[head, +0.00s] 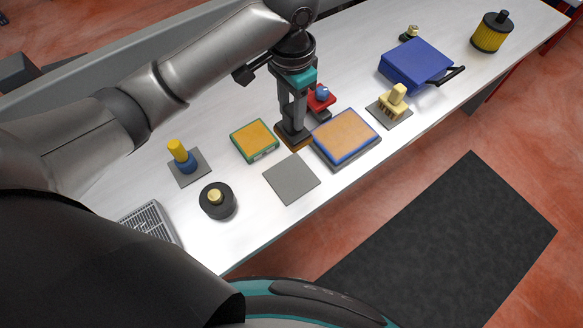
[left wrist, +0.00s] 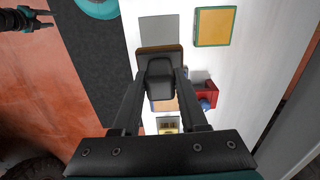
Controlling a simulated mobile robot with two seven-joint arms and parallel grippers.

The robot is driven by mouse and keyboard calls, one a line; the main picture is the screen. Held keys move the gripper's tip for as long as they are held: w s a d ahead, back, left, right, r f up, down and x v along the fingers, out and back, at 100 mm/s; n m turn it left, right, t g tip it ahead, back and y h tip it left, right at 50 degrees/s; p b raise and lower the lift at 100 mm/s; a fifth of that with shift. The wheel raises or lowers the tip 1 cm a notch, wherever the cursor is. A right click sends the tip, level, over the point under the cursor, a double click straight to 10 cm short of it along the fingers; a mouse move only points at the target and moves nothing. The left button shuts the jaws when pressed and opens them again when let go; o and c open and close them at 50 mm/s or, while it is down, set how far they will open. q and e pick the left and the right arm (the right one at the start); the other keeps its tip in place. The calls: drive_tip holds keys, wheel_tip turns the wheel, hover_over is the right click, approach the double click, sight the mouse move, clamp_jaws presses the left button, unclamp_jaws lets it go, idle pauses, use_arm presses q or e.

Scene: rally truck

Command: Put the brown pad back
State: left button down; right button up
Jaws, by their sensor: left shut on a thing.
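My left gripper (head: 291,126) is shut on the dark handle of a block with a brown underside, the brown pad (head: 299,144). In the left wrist view the pad (left wrist: 160,48) shows as a brown rim around the dark handle, between the fingers (left wrist: 160,82). It is held over the white table, between the green-edged and blue-edged blocks; its exact height is hard to tell. A bare grey square plate (head: 292,179) lies just nearer the table's front edge; it also shows in the left wrist view (left wrist: 160,28). My right gripper (left wrist: 42,18) is empty, fingers apart, far from the pad.
A green-edged orange block (head: 254,141) is left of the pad, a blue-edged one (head: 345,137) right. A red block with a blue knob (head: 320,98) is close behind. A blue-and-yellow peg (head: 182,157), black round piece (head: 217,200), cream brush (head: 394,103) and blue box (head: 415,65) stand around.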

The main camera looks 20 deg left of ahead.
idle(0.4)
use_arm(q)
drive_tip(key=shift+f+b, duration=1.1)
drive_tip(key=shift+f, duration=8.7)
drive_tip(key=shift+s+f, duration=0.1)
drive_tip(key=shift+f, duration=0.1)
drive_tip(key=shift+c, duration=2.2)
unclamp_jaws()
